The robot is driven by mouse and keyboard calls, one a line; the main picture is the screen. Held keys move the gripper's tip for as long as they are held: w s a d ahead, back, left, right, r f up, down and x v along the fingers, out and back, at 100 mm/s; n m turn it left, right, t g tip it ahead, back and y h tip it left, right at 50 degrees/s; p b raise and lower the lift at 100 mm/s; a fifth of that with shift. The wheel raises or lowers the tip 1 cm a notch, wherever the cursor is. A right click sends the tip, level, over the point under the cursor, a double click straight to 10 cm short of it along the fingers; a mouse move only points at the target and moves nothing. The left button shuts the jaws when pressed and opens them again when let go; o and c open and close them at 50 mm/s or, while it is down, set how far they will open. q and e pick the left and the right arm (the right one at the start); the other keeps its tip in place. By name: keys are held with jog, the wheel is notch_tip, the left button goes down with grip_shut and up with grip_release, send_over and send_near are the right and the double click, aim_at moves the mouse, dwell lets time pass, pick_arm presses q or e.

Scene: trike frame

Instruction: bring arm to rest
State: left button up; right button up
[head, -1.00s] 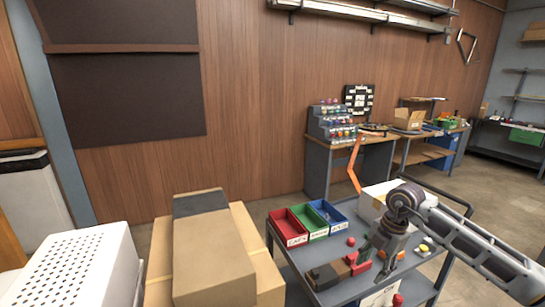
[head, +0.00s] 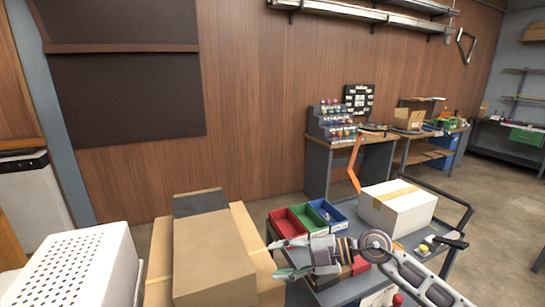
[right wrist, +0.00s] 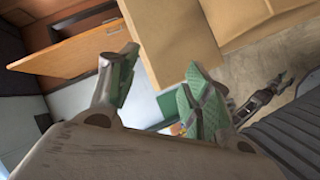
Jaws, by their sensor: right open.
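My right gripper (head: 281,259) is over the left front part of the cart (head: 402,240) in the head view, pointing left. Its fingers are apart with nothing between them. In the right wrist view the green-padded fingers of this gripper (right wrist: 158,78) are also spread and empty. My left gripper is not in the head view. A small dark jointed part (right wrist: 262,98) at the right of the right wrist view may be my other arm; its jaw state is too small to tell.
Red (head: 288,224), green (head: 308,215) and blue (head: 328,212) bins and a white taped box (head: 398,207) stand on the cart. Brown cardboard boxes (head: 213,260) are left of my gripper. A white perforated box (head: 78,268) is further left. Workbenches (head: 345,150) line the wall.

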notch_tip(320, 180, up, 7)
jog(key=a+m+t+y, duration=0.2)
jog(key=m+t+y, duration=0.1)
jog(key=t+y, duration=0.15)
jog(key=w+d+r+m+t+h, duration=0.2)
jog(key=w+d+m+t+h, duration=0.25)
jog(key=m+t, duration=0.55)
jog(key=s+d+f+m+h, duration=0.1)
jog(key=d+f+m+h, duration=1.1)
jog(key=d+f+h, duration=0.25)
jog(key=s+d+f+g, duration=0.3)
jog(key=s+f+g, duration=1)
jog(key=s+f, duration=0.85)
jog(key=s+d+f+g, duration=0.1)
jog(key=s+f, duration=0.1)
jog(key=f, duration=1.3)
jog(key=s+d+f, duration=0.1)
jog(key=s+f, duration=0.1)
jog(key=f, duration=1.3)
jog(key=s+d+f, duration=0.4)
jog(key=s+f, duration=0.5)
jog(key=s, duration=0.1)
jog(key=s+d+f+g, duration=0.1)
jog(key=s+d+f, duration=0.3)
jog(key=s+f, duration=0.6)
jog(key=shift+f+h+p, duration=0.2)
jog(key=shift+h+p, duration=0.15)
jog(key=shift+p, duration=0.05)
